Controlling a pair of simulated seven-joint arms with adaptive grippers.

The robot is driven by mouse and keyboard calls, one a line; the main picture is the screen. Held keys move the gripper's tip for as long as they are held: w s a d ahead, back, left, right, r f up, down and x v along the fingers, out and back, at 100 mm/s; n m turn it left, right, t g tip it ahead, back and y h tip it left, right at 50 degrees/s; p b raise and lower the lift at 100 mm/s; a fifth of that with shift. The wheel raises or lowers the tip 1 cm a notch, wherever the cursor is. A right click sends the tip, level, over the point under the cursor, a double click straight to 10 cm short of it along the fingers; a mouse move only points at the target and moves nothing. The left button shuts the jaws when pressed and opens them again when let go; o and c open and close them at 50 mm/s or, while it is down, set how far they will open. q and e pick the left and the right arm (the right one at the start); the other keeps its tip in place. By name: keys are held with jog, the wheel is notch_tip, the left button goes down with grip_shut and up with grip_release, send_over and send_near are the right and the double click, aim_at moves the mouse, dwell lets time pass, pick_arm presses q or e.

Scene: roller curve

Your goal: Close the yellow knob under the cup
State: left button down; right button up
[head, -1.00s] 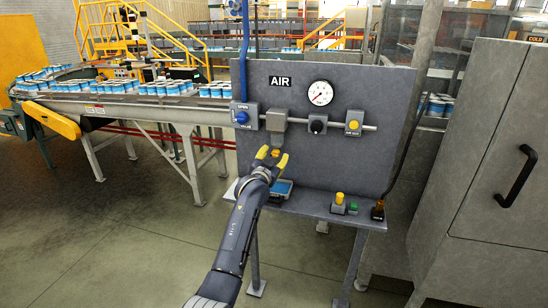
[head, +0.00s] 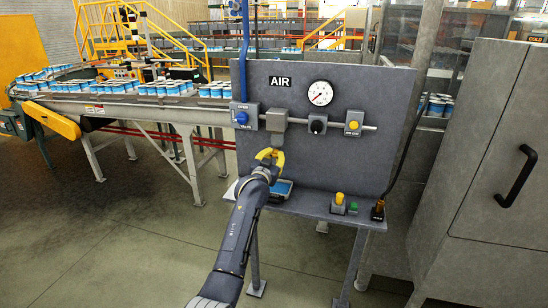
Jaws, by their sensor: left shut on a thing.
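The grey cup (head: 277,121) hangs on the pipe of the grey AIR panel, left of the middle. My left gripper (head: 270,155) is just below the cup, with its yellow fingers closed together on the yellow knob. The knob is almost wholly hidden by the fingers, so I cannot tell how it is turned. My right gripper is not in view.
The panel (head: 360,90) also bears a blue valve knob (head: 241,117), a black knob (head: 316,126), a yellow knob (head: 353,125) and a gauge (head: 320,93).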

pick_arm(q)
jog(key=shift+f, duration=0.1)
jog(key=c, duration=1.1)
grip_release()
jog(key=v, duration=1.2)
